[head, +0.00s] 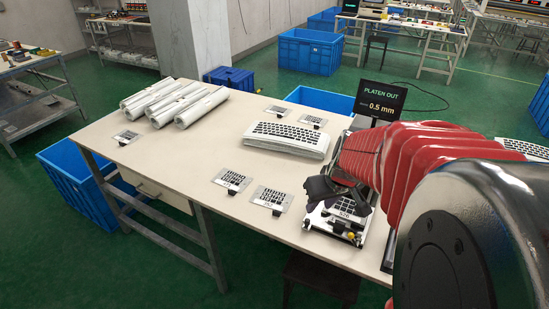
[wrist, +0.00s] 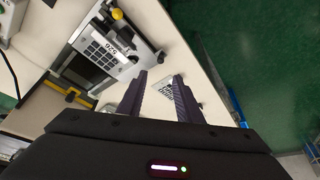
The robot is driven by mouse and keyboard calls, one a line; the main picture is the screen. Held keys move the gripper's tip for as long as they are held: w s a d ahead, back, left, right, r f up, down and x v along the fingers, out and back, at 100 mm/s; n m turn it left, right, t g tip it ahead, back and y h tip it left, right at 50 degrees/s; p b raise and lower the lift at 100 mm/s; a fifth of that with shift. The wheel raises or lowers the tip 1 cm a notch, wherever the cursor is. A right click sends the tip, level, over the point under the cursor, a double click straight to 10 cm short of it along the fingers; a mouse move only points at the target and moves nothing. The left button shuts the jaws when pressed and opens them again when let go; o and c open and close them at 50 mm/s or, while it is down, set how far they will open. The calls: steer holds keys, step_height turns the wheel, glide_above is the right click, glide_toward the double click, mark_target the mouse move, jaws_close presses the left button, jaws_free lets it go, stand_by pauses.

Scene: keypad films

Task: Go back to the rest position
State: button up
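My gripper (wrist: 160,78) shows in the wrist view with its two dark fingers apart and nothing between them. In the head view the dark gripper (head: 333,188) is over the near right part of the table, by the press fixture (head: 338,226), and hides part of it. My red-sleeved arm covers the right side of that view. In the wrist view the fixture, with a keypad film and a yellow knob (wrist: 117,14), lies to the upper left of the fingers. Another keypad film (wrist: 164,86) lies on the table beyond the fingertips.
On the table (head: 190,165) lie white rolls (head: 172,102), a stack of white keypad sheets (head: 287,139) and several small films on plates, such as one in front (head: 271,198). A black display (head: 380,100) reads "PLATEN OUT 0.5 mm". Blue crates (head: 308,50) stand on the floor.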

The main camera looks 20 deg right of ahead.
steer(key=s+a+r, duration=0.4)
steer(key=s+a, duration=0.1)
steer(key=a, duration=0.4)
steer(key=s+a+r+n+t, duration=0.1)
steer(key=s+a+r, duration=0.4)
steer(key=a, duration=0.4)
steer(key=shift+s+r+y, duration=0.25)
steer(key=shift+s+y, duration=0.05)
steer(key=shift+s, duration=0.1)
